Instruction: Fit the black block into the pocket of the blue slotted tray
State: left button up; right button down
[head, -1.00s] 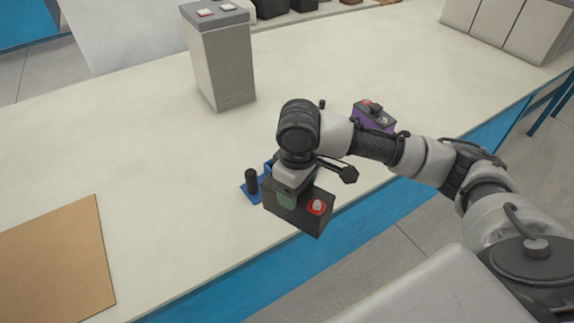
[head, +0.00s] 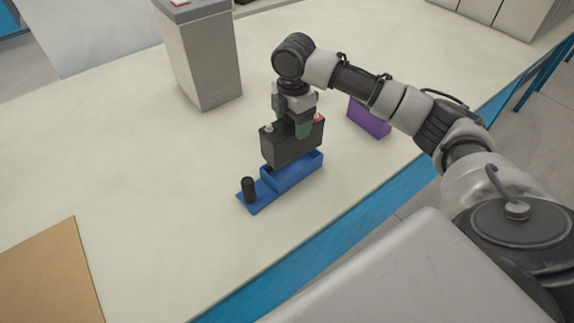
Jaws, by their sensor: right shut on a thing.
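The black block (head: 288,149) is a dark battery-shaped box with a red terminal at its right end and a pale one at its left. My right gripper (head: 303,128) is shut on its top and holds it roughly upright. The blue slotted tray (head: 262,194) lies on the table under the block. The block's lower edge is over the tray's pocket (head: 294,179); the pocket's inside is mostly hidden, so I cannot tell whether the block has entered it. A short black post (head: 249,189) stands on the tray's left end. My left gripper is not in view.
A purple block (head: 369,118) stands to the right, partly behind my right arm. A tall grey battery (head: 203,58) stands at the back left. A brown board (head: 45,275) lies at the front left. The table (head: 160,190) is clear left of the tray.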

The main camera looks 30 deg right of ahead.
aim_at(293, 146)
jog(key=shift+w+d+r+n, duration=0.1)
jog(key=shift+w+d+n, duration=0.3)
jog(key=shift+w, duration=0.15)
jog(key=shift+f, duration=0.35)
notch_tip(293, 146, down, 9)
jog(key=shift+f+p, duration=0.1)
jog(key=shift+p, duration=0.4)
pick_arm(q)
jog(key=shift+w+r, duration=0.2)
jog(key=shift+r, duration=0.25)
pick_arm(e)
jog(key=c, duration=0.5)
grip_release()
jog(key=shift+s+f, duration=0.1)
jog(key=shift+f, duration=0.05)
jog(key=o, duration=0.4)
pick_arm(q)
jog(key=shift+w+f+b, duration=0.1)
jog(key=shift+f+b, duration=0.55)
jog(key=shift+b, duration=0.05)
pick_arm(e)
notch_tip(293, 146, up, 12)
jog(key=shift+r, duration=0.15)
